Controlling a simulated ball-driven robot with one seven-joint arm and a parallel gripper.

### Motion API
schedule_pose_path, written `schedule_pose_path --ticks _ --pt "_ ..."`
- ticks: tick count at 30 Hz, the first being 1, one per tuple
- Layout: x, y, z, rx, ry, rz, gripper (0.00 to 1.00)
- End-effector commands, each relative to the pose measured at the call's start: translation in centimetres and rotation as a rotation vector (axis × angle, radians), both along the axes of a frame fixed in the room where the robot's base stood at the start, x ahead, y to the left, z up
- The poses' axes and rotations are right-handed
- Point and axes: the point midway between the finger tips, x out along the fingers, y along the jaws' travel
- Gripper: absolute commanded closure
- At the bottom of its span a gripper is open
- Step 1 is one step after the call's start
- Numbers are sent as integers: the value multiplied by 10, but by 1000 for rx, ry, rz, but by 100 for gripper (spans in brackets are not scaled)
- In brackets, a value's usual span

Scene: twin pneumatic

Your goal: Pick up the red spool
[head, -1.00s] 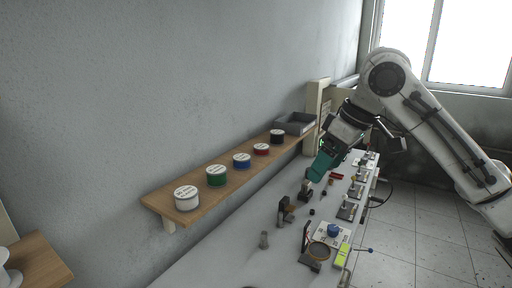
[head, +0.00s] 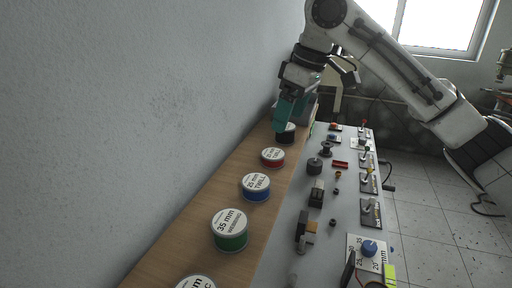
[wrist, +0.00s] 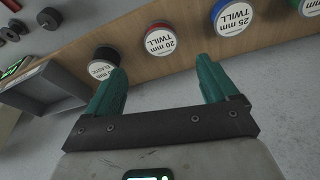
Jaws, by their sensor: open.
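The red spool (head: 272,157), with a white label on top, stands on the wooden shelf (head: 214,198) between the black and blue spools. In the wrist view the red spool (wrist: 160,40), labelled 20 mm TWILL, lies ahead of the space between the fingertips. My gripper (head: 281,128) has teal fingers and hangs over the far part of the shelf, close to the black spool (head: 286,132). In the wrist view my gripper (wrist: 159,73) is open and empty, with its left finger near the black spool.
The blue spool (head: 256,187), the green spool (head: 230,230) and a white spool (head: 196,282) stand nearer on the shelf. A grey tray (wrist: 47,88) lies left of my fingers in the wrist view. The wall borders the shelf. Fixtures and small parts crowd the grey bench (head: 274,254).

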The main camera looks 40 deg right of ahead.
Motion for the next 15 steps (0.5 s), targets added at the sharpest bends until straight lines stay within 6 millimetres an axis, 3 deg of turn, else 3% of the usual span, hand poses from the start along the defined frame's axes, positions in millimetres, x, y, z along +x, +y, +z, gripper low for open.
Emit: schedule_pose_path --ticks 15 --pt "13 6 -53 0 0 0 13"
